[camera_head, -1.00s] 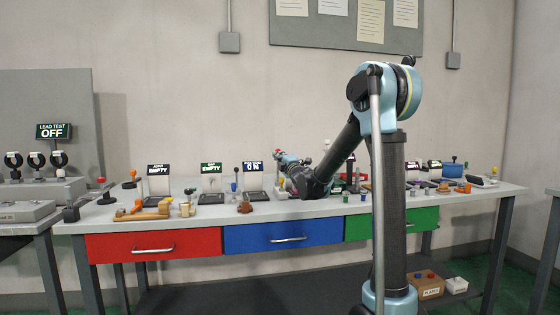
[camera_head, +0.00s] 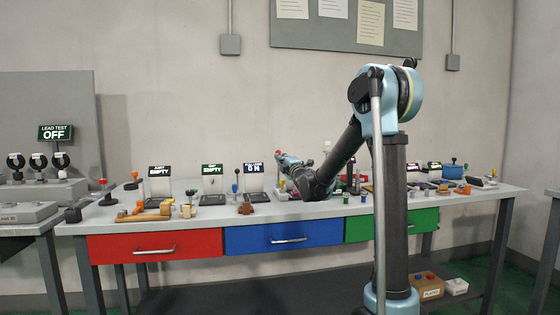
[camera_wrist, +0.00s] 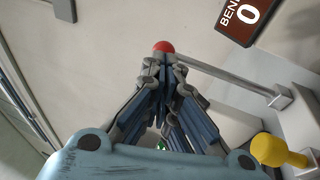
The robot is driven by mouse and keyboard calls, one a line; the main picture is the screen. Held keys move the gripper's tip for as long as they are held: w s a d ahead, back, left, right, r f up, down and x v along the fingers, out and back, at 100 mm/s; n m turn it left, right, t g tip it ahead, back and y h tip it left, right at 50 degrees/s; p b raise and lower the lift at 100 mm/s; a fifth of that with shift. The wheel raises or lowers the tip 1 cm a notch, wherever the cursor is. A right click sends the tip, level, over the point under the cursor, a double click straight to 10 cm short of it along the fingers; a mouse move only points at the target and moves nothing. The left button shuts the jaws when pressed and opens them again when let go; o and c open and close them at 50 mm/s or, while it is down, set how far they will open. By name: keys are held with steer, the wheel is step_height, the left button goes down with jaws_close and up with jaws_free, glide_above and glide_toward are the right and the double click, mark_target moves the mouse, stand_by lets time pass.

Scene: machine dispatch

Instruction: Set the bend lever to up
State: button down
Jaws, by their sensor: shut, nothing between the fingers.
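The bend lever is a grey rod (camera_wrist: 225,76) with a red ball knob (camera_wrist: 163,47) in the wrist view. Its rod runs from the knob down right to a grey block. A dark sign (camera_wrist: 241,18), partly cut off, reads "BEN" and "0" above it. My gripper (camera_wrist: 164,64) is shut and empty, its fingertips right at the knob and overlapping its lower edge. Whether they touch it I cannot tell. In the head view my gripper (camera_head: 281,157) is small at the back of the bench, and the lever cannot be made out there.
A yellow knob (camera_wrist: 268,149) on a short stem stands at the lower right of the wrist view, close to my gripper. In the head view the bench (camera_head: 333,208) holds several small fixtures and signs on both sides of my arm. A blue pot (camera_head: 452,171) stands to the right.

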steer(key=r+v, duration=0.1)
steer(key=v, duration=1.1)
steer(key=s+d+f+m+g+h, duration=0.3)
steer(key=s+d+f+m+h, duration=0.3)
steer(key=d, duration=0.4)
steer(key=s+d+f+m+g+h, duration=0.3)
steer(key=s+d+f+m+h, duration=0.1)
steer(key=s+d+f+m, duration=0.5)
steer(key=s+d+f+m+g, duration=0.2)
steer(key=s+f+m+g, duration=0.2)
steer(key=s, duration=1)
steer(key=s+d+f+m+g, duration=0.1)
steer(key=s+f+m+g, duration=0.3)
steer(key=s+f, duration=0.7)
steer(key=s+g, duration=0.2)
steer(key=shift+s+d+f+m, duration=0.2)
steer(key=shift+s+d+m, duration=0.15)
steer(key=shift+m, duration=0.05)
steer(key=shift+w, duration=0.1)
steer(key=shift+w+f, duration=0.2)
steer(key=shift+w, duration=0.15)
